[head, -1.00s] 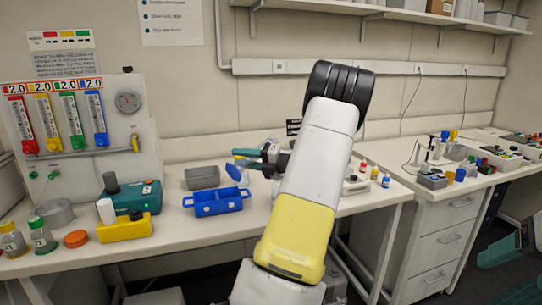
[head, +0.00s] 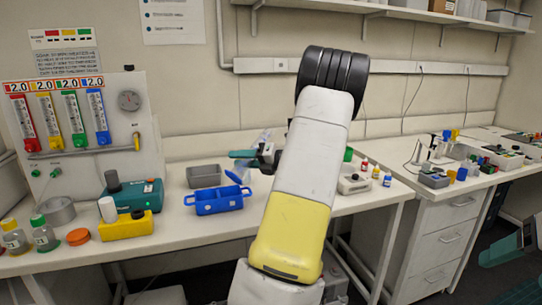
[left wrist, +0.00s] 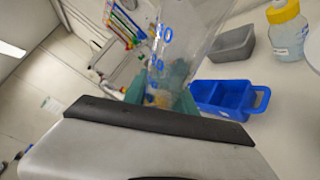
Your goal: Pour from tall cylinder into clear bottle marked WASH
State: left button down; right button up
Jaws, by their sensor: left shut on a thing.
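My left gripper (head: 254,157) is shut on a tall clear cylinder (head: 263,139) and holds it tilted above the bench, its blue base (head: 234,176) at the lower left. In the left wrist view the cylinder (left wrist: 178,45) shows blue scale marks between the teal fingers. A clear bottle with a yellow cap (left wrist: 288,32) stands on the bench in that view; its label is too small to read, so I cannot tell whether it says WASH. My right gripper (head: 500,252) is low at the right edge; its opening is unclear.
A blue divided tray (head: 217,202) and a grey bin (head: 203,176) stand near the cylinder. Capped bottles (head: 43,233) and a yellow block (head: 125,228) are at left. A green cap (head: 348,154) shows beside my arm. Small bottles (head: 375,171) stand to its right.

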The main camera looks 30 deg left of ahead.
pick_arm(q)
jog(key=w+d+f+n+t+h, duration=0.1)
jog(key=w+f+n+t+h, duration=0.1)
jog(key=w+f+n, duration=0.4)
jog(key=shift+w+f+n+t+h, duration=0.35)
jog(key=shift+f+t, duration=0.25)
jog(key=shift+f, duration=0.4)
dwell(0.7)
jog(key=shift+d, duration=0.1)
dwell(0.4)
jog(key=d+f+m+t+h, duration=0.1)
jog(key=d+f+m+t, duration=0.1)
jog(key=d, duration=0.9)
jog(key=d+f+m+t+h, duration=0.1)
jog(key=d+f+m+t, duration=0.2)
jog(key=d, duration=0.9)
jog(key=s+d+f+m+t+h, duration=0.1)
jog(key=d+f+m+t, duration=0.1)
jog(key=d+f, duration=0.5)
jog(key=d+t, duration=0.1)
jog(key=d, duration=0.3)
jog(key=shift+d+f+m+t, duration=0.15)
jog(key=shift+d+m+t, duration=0.15)
jog(key=shift+d+m, duration=0.05)
